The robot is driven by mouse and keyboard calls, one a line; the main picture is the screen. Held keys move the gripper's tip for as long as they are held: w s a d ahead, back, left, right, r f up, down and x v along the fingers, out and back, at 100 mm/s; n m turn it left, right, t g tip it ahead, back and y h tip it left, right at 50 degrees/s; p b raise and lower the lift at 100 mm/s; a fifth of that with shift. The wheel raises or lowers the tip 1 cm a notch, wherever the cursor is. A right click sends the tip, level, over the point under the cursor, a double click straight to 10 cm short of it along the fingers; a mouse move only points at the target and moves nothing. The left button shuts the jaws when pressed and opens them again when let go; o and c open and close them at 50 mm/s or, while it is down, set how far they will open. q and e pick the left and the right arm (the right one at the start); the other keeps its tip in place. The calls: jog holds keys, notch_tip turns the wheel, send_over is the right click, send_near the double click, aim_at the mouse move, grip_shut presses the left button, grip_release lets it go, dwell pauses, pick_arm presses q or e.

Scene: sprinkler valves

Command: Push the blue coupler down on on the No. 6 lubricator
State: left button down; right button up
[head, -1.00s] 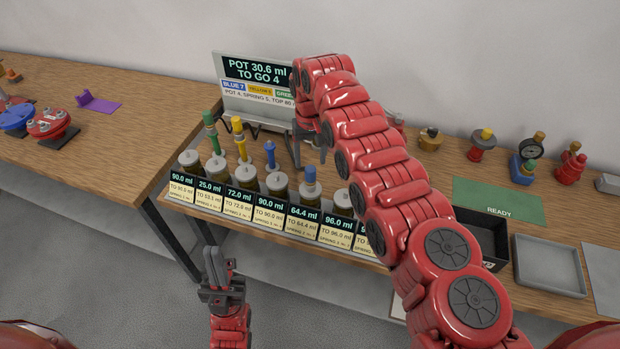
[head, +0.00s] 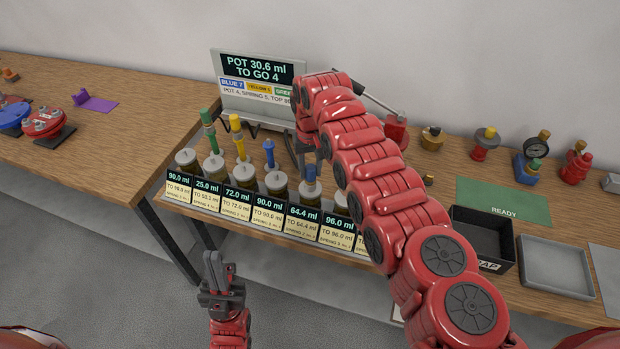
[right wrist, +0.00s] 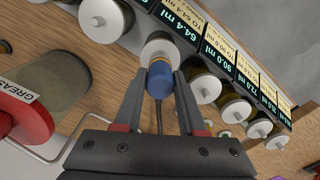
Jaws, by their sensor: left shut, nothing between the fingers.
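The blue coupler (head: 311,174) stands upright on the lubricator behind the 64.4 ml label; no number 6 is readable on it. In the right wrist view the coupler (right wrist: 160,80) has a gold band at its base and lies between the two fingers of my right gripper (right wrist: 160,82). Whether both fingers touch it is unclear. The lubricator's pale cap (right wrist: 157,44) shows beyond the coupler. My left gripper (head: 219,258) is shut and empty, in front of the bench.
A display panel (head: 258,85) stands behind. A black bin (head: 482,239), grey tray (head: 556,266) and green mat (head: 503,202) lie to the right. A red grease container (right wrist: 25,120) is close by.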

grip_shut()
jog(key=shift+r, duration=0.1)
jog(key=shift+r, duration=1.55)
